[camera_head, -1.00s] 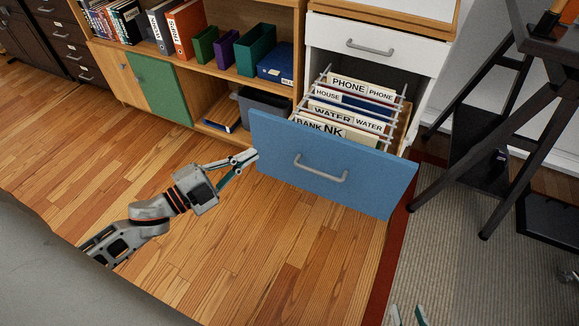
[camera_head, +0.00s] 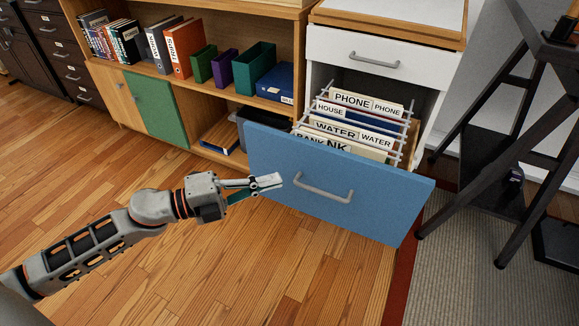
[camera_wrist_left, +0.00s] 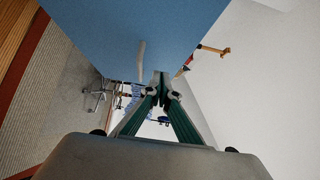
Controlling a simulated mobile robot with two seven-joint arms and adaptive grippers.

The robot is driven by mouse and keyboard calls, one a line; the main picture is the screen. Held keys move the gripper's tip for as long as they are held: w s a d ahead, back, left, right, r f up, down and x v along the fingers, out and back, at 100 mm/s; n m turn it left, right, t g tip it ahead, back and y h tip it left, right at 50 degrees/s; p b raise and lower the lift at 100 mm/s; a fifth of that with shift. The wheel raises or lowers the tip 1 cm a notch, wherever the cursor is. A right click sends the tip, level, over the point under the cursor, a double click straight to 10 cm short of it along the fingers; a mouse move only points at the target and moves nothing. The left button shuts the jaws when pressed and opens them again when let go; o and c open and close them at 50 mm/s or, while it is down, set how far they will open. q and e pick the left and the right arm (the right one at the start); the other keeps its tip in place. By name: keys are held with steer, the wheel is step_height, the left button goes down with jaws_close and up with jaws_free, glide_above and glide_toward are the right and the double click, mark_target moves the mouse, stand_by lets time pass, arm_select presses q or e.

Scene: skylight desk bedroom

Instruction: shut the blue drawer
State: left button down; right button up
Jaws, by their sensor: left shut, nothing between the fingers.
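The blue drawer (camera_head: 375,197) is pulled well out of the white cabinet. Hanging files with labels such as PHONE, HOUSE and WATER show inside it. Its front has a grey bar handle (camera_head: 322,192). My left gripper (camera_head: 278,181) is shut and empty, in front of the drawer front, left of the handle. I cannot tell whether its tips touch the front. In the left wrist view the blue drawer front (camera_wrist_left: 125,30) fills the upper middle, with the handle (camera_wrist_left: 140,62) just beyond the closed fingertips (camera_wrist_left: 160,78). My right gripper is not in view.
A white upper drawer (camera_head: 355,52) above is shut. A wooden shelf unit with binders (camera_head: 180,48) and a green door (camera_head: 157,108) stands left. A dark trestle leg (camera_head: 460,110) and grey rug (camera_head: 465,265) are right. The wood floor in front is clear.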

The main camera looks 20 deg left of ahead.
mark_target(306, 162)
arm_select(q)
steer(key=w, duration=0.1)
steer(key=w+d, duration=0.1)
steer(key=w, duration=0.1)
steer(key=w+d, duration=0.1)
steer(key=shift+w+f+b, duration=0.2)
steer(key=shift+w+b, duration=0.15)
steer(key=shift+w+r, duration=0.1)
steer(key=shift+w, duration=0.45)
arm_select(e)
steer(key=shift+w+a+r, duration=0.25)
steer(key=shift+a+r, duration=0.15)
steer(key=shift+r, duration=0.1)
arm_select(q)
steer(key=shift+r, duration=0.1)
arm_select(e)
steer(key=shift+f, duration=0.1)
